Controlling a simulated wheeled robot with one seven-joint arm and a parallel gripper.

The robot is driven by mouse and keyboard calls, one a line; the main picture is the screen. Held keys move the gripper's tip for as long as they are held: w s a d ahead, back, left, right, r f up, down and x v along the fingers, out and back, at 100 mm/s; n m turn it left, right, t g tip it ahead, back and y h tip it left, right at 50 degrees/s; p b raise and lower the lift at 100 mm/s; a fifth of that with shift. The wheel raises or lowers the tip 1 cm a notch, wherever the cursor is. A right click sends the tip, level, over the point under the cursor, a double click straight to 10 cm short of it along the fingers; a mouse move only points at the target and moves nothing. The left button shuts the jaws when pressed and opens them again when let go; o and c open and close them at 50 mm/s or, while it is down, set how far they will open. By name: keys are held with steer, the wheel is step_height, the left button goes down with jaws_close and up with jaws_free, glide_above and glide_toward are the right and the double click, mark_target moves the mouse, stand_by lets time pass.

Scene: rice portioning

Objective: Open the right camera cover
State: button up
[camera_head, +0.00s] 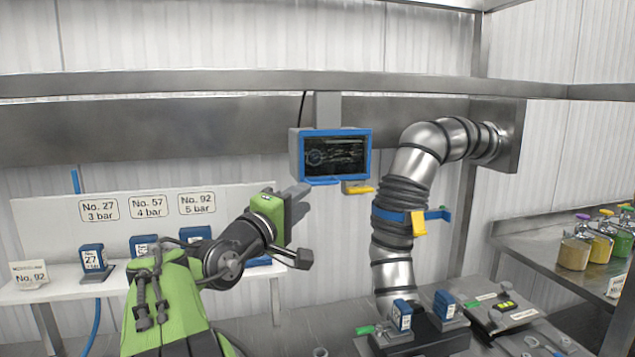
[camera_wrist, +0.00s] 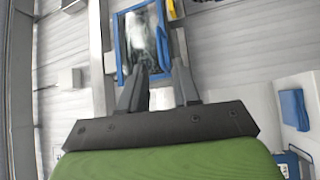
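A box with a blue-framed dark screen (camera_head: 335,155) hangs from the metal beam. Under its front edge are a blue flap (camera_head: 322,181) on the left and a yellow tab (camera_head: 358,188) on the right. I cannot tell for certain which part is the right camera cover. My gripper (camera_head: 302,225) is below and left of the box in the head view, fingers apart, with nothing between them. In the wrist view my gripper (camera_wrist: 160,68) points toward the blue-framed screen (camera_wrist: 143,38), and the yellow tab (camera_wrist: 171,8) shows at the top edge.
A large flexible duct (camera_head: 392,230) with a blue clamp and yellow handle (camera_head: 419,223) stands right of the box. A white shelf (camera_head: 60,292) with blue cartridges (camera_head: 91,257) is at left. A side bench (camera_head: 535,250) with jars (camera_head: 574,254) is at right.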

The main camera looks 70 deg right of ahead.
mark_target(321, 184)
steer(key=p+x, duration=0.1)
steer(key=x, duration=0.8)
steer(key=shift+d, duration=0.1)
jaws_close()
steer(key=shift+r, duration=0.1)
